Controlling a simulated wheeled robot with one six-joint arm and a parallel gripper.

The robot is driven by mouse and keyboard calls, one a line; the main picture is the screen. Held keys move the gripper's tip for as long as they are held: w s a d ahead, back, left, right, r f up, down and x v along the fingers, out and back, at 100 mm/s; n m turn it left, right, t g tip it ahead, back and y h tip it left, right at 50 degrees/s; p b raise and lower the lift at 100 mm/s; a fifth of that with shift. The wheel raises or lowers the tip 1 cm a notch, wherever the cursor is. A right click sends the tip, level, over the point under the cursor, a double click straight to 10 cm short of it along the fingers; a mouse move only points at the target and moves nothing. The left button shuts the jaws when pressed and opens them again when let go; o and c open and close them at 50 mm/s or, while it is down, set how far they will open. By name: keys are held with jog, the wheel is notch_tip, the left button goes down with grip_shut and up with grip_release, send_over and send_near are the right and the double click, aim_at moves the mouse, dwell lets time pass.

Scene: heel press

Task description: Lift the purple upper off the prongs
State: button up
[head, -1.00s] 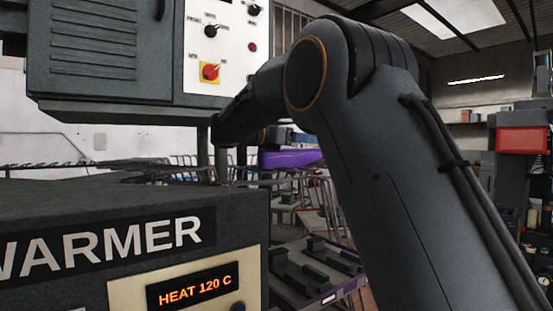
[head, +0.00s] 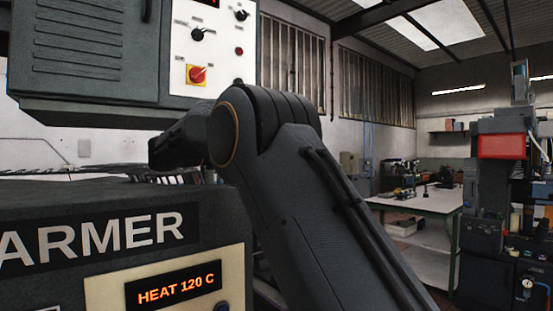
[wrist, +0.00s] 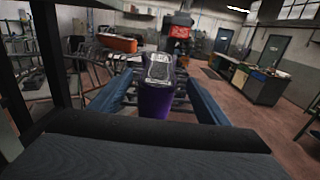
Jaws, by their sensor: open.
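In the wrist view the purple upper (wrist: 155,101) stands between the two blue fingers of my gripper (wrist: 158,80). It has a pale grey patch on its top. The fingers are spread, one on each side of the upper, with a gap visible on each side.
The warmer (head: 60,275) fills the lower left of the head view, with a control cabinet (head: 85,60) above it. A worktable (head: 425,200) and a machine with a red part (head: 503,146) stand at right. An orange item (wrist: 118,42) lies beyond the fingers in the wrist view.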

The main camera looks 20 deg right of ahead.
jog(key=p+x, duration=0.2)
jog(key=x, duration=0.2)
jog(key=shift+w+d, duration=0.15)
jog(key=shift+w, duration=0.15)
jog(key=c, duration=1.2)
jog(key=shift+c, duration=0.4)
jog(key=shift+r, duration=0.15)
